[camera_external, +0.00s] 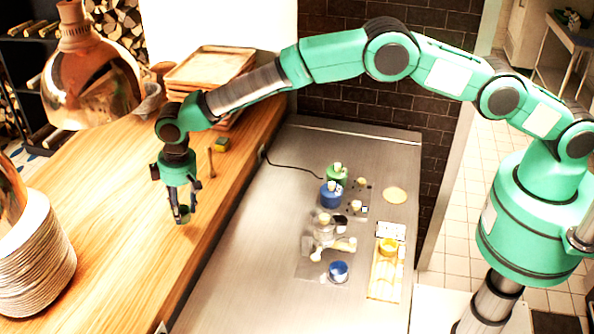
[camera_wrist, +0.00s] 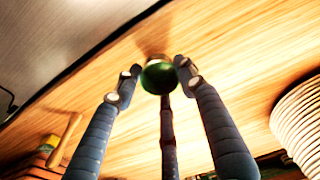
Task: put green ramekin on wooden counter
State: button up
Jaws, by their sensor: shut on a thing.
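The green ramekin (camera_wrist: 158,77) shows as a dark green round shape between the fingers in the wrist view. My gripper (camera_wrist: 158,72) is shut on it. In the external view my gripper (camera_external: 181,212) points down over the wooden counter (camera_external: 110,225), with the small dark ramekin (camera_external: 185,211) at its fingertips. The counter's wood grain also fills much of the wrist view (camera_wrist: 230,45). I cannot tell whether the ramekin touches the counter or is just above it. The fingers partly hide the ramekin.
A plate stack (camera_external: 35,260) stands at the lower left under copper lamps (camera_external: 90,85). Wooden trays (camera_external: 208,66) and a small green-yellow block (camera_external: 221,145) sit farther back. The steel counter (camera_external: 240,260) to the right holds blue jars, a green jar (camera_external: 337,175) and a yellow tray. Wood around my gripper is clear.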

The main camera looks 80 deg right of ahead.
aim_at(183, 217)
dwell(0.4)
jog(key=shift+f+p, duration=0.45)
jog(key=shift+f, duration=1.3)
jog(key=shift+f, duration=0.2)
jog(key=o, duration=1.2)
jog(key=shift+c, duration=0.2)
jog(key=shift+r, duration=0.1)
notch_tip(183, 217, up, 12)
jog(key=s+b, duration=0.1)
jog(key=b, duration=0.1)
jog(key=shift+s, duration=0.2)
jog(key=shift+d, duration=0.1)
